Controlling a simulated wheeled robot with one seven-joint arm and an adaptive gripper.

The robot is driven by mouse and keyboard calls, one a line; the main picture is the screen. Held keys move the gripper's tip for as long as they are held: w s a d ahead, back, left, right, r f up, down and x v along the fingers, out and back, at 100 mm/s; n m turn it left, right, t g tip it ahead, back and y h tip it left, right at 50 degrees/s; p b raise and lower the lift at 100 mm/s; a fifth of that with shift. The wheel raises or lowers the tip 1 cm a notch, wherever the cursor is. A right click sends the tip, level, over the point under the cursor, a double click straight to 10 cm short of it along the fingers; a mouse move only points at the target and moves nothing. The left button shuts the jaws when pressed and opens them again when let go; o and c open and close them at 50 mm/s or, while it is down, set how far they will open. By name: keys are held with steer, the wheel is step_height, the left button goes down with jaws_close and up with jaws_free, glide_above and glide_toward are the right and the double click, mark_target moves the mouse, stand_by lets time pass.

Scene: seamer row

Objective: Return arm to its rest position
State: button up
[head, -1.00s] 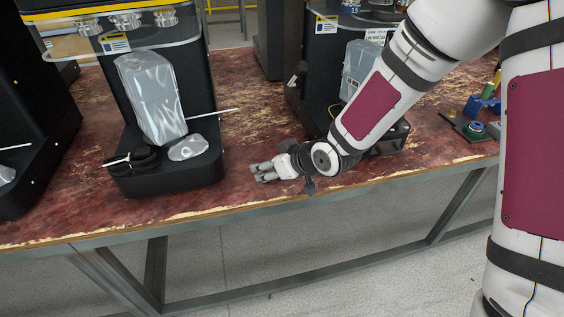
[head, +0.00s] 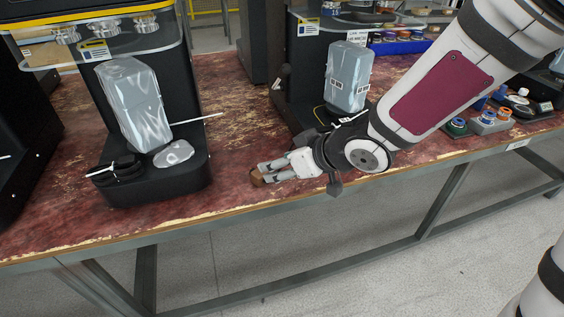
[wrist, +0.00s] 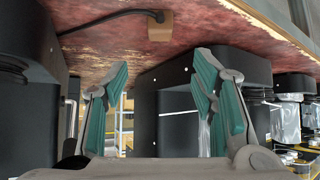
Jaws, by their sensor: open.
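My gripper (head: 264,174) is open, low over the front part of the worn red bench top (head: 232,130), pointing left. In the wrist view my gripper (wrist: 160,78) shows two spread teal-padded fingers with nothing between them. A small brown block (head: 257,181) lies at the bench's front, just by the fingertips in the head view. What looks like the same brown block (wrist: 160,27) shows in the wrist view, where the bench is at the top of the picture. I cannot tell whether the fingers touch it.
A black seamer (head: 165,182) with a clear guard (head: 135,108) stands left of my gripper. Another seamer with a clear guard (head: 348,78) stands behind my wrist. Small jars (head: 487,118) sit on the bench to the right. Open floor (head: 400,230) lies in front.

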stand_by(0.4)
steer(key=s+d+r+m+g+h, duration=0.1)
steer(key=s+d+r+m+h, duration=0.3)
steer(key=d, duration=0.5)
steer(key=s+d+r+m+g+h, duration=0.1)
steer(key=s+d+r+h, duration=0.2)
steer(key=s+d+h, duration=0.5)
steer(key=s+d+r+m+g+y, duration=0.1)
steer(key=s+r+m+g+y, duration=0.15)
steer(key=s, duration=0.75)
steer(key=s+r+m+g+y, duration=0.2)
steer(key=s+y, duration=0.1)
steer(key=s, duration=0.7)
step_height(320, 180, up, 20)
steer(key=t+p, duration=0.3)
steer(key=p, duration=1.6)
steer(key=shift+w+t, duration=0.35)
steer(key=shift+w, duration=0.1)
